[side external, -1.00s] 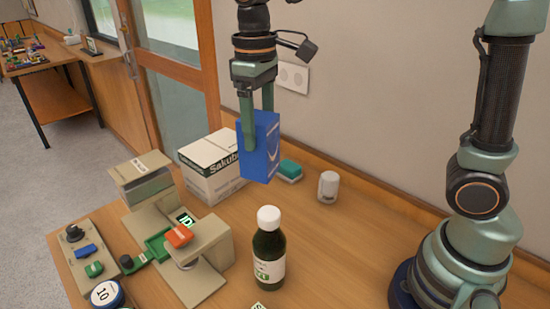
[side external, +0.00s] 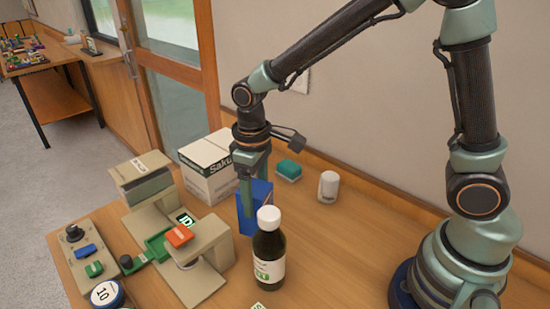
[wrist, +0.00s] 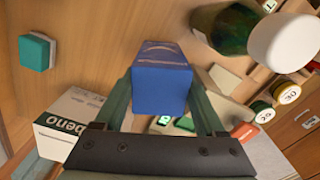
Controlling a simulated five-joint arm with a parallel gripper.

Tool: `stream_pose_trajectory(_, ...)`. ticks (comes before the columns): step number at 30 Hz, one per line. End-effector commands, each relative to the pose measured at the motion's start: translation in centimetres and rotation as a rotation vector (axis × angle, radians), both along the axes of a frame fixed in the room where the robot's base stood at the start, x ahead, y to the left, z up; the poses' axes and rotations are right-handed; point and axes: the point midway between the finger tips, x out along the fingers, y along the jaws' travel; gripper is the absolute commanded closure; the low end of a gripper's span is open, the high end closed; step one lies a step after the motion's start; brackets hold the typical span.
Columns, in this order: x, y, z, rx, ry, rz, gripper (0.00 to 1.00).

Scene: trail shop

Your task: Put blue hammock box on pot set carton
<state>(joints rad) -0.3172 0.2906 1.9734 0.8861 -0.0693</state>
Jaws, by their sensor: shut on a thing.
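My gripper (side external: 249,200) points down and is shut on the blue hammock box (side external: 261,196). In the wrist view the blue box (wrist: 161,84) sits between both fingers. The box is upright and low, near the table top; I cannot tell whether it touches. The white carton (side external: 207,186) with dark "Saku…" lettering, which I take for the pot set carton, stands to the left of and behind the box. Its printed side (wrist: 68,122) shows at the lower left of the wrist view, apart from the held box. The bottle hides part of the box's lower right.
A dark bottle with a white cap (side external: 268,252) stands just in front of the box. A teal-topped block (side external: 288,171) and a white cylinder (side external: 328,187) stand behind, by the wall. A beige device (side external: 208,262) fills the left front.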

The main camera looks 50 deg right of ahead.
Motion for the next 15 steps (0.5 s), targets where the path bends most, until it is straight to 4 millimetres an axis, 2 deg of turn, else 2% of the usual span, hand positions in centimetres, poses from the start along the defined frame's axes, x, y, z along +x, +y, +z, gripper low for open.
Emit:
stream_pose_trajectory(8,-0.1,0.0,-3.7,-0.001,0.003,0.0,1.0)
stream_pose_trajectory(15,0.0,0.0,-4.0,0.0,-0.001,0.0,1.0)
